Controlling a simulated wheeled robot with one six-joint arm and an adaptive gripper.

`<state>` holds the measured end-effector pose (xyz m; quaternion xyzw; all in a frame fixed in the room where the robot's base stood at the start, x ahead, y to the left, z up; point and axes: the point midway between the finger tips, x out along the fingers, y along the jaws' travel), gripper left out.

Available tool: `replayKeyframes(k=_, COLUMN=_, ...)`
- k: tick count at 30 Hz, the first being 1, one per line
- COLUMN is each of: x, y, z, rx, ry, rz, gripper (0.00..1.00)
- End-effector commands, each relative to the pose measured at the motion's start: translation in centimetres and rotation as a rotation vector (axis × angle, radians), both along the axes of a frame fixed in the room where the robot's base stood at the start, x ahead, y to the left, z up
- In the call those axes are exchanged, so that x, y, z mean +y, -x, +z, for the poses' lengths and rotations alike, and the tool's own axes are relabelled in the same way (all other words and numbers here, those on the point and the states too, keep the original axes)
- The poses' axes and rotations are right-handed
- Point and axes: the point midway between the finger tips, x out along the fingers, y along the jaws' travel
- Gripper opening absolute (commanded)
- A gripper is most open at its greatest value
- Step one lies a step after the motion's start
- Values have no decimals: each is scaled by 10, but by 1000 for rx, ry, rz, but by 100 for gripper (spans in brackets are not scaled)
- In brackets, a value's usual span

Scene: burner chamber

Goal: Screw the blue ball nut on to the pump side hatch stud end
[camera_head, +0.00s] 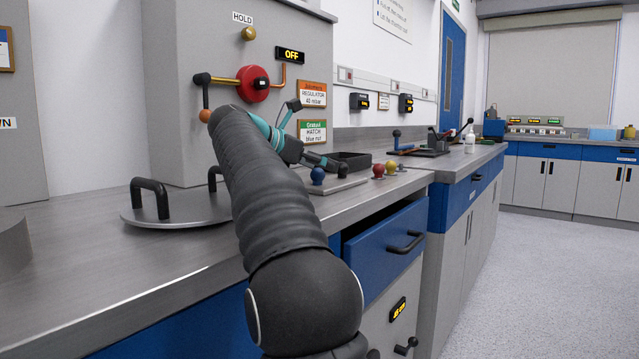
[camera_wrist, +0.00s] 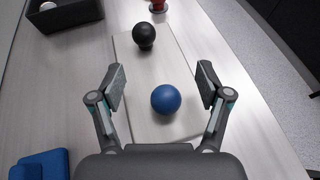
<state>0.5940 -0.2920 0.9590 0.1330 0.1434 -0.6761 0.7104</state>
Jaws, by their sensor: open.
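The blue ball nut (camera_wrist: 166,99) sits on a pale board (camera_wrist: 182,57) on the counter. In the wrist view it appears between the two spread fingers of my gripper (camera_wrist: 161,86), with a gap on each side. My gripper is open and empty; I cannot tell its exact height over the ball. In the head view the blue ball (camera_head: 317,175) shows just below my gripper (camera_head: 326,164). A green label (camera_head: 312,131) reading hatch and blue nut is on the grey chamber (camera_head: 235,100). I cannot make out the pump side hatch stud end.
A black ball (camera_wrist: 144,35) stands beyond the blue one. A dark tray (camera_head: 350,160) lies behind. A round metal lid (camera_head: 175,212) with handles lies at left. A blue drawer (camera_head: 385,250) is partly open.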

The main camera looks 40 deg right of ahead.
Motion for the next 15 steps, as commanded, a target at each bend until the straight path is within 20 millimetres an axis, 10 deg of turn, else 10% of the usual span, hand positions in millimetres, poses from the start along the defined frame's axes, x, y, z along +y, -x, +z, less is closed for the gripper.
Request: replayKeyframes(k=15, x=-6, y=0, z=6, rx=-5, ry=-2, rz=477, gripper=77)
